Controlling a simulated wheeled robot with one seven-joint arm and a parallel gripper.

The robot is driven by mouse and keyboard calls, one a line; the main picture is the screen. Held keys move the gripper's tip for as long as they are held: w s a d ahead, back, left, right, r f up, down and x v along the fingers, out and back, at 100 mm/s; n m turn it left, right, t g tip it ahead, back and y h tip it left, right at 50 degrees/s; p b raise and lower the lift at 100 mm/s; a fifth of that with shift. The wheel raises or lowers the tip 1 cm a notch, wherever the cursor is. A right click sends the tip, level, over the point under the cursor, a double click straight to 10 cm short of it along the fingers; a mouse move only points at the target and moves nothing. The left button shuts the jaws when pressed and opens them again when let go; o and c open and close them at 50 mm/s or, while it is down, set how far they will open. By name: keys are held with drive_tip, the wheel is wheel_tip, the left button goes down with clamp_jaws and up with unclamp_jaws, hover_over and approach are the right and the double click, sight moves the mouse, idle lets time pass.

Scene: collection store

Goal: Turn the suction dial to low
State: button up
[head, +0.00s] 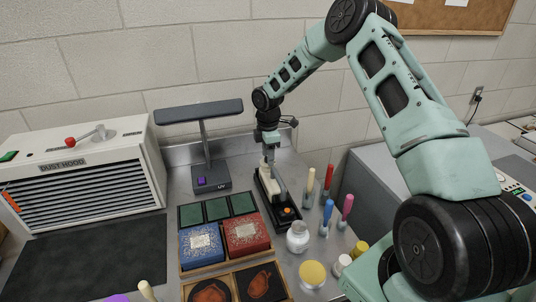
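A white dust hood (75,180) with dark slats and a "DUST HOOD" label stands at the left. On its top is a grey lever with a red knob (70,142) on a round grey plate (104,138); its lettering, if any, is too small to read. A green switch (9,156) sits at the hood's top left corner. I cannot tell for certain which control is the suction dial. My gripper (269,166) points down over a black device with a cream part, well right of the hood. Its fingers are too small to tell whether open or shut.
A dark UV lamp stand (203,150) rises between the hood and my gripper. A tray of blue and red boxes (247,233), a white jar (298,238) and coloured-handled tools (327,212) crowd the bench.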

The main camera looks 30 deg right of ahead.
wheel_tip(320, 180, up, 17)
drive_tip(key=b, duration=0.4)
drive_tip(key=shift+r+b, duration=0.2)
drive_tip(key=shift+b, duration=0.2)
idle(0.4)
